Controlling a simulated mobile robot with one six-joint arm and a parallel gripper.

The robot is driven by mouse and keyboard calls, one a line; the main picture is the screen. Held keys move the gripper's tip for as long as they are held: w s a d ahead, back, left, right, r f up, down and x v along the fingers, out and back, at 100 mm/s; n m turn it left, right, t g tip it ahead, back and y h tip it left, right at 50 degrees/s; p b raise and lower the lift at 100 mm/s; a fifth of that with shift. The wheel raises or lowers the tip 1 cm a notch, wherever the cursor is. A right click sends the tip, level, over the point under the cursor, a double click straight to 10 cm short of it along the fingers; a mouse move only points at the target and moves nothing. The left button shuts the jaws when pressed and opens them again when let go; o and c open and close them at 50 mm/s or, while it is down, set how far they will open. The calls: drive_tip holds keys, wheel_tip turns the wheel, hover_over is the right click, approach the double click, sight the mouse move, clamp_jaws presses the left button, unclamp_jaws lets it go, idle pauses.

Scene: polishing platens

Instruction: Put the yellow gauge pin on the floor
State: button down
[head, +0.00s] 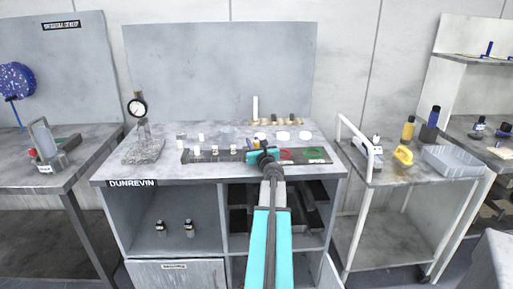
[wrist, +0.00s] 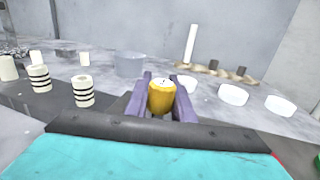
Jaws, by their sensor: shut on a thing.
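The yellow gauge pin (wrist: 161,97) stands upright between the two purple fingers of my gripper (wrist: 162,92) in the wrist view. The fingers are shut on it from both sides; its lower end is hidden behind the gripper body. In the head view my gripper (head: 256,146) is over the middle bench, and only a small bit of yellow shows beyond it. I cannot tell whether the pin touches the bench top.
The middle bench (head: 225,174) carries a dial gauge (head: 138,106), several striped white pins and white discs (head: 283,135). A cart (head: 420,176) at right holds a yellow bottle (head: 407,129), a yellow item (head: 403,155) and a grey tray (head: 452,161). Another bench (head: 75,160) stands left.

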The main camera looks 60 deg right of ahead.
drive_tip(key=shift+r, duration=0.15)
wheel_tip(320, 180, up, 10)
drive_tip(key=p, duration=0.2)
drive_tip(key=shift+p, duration=0.35)
idle(0.7)
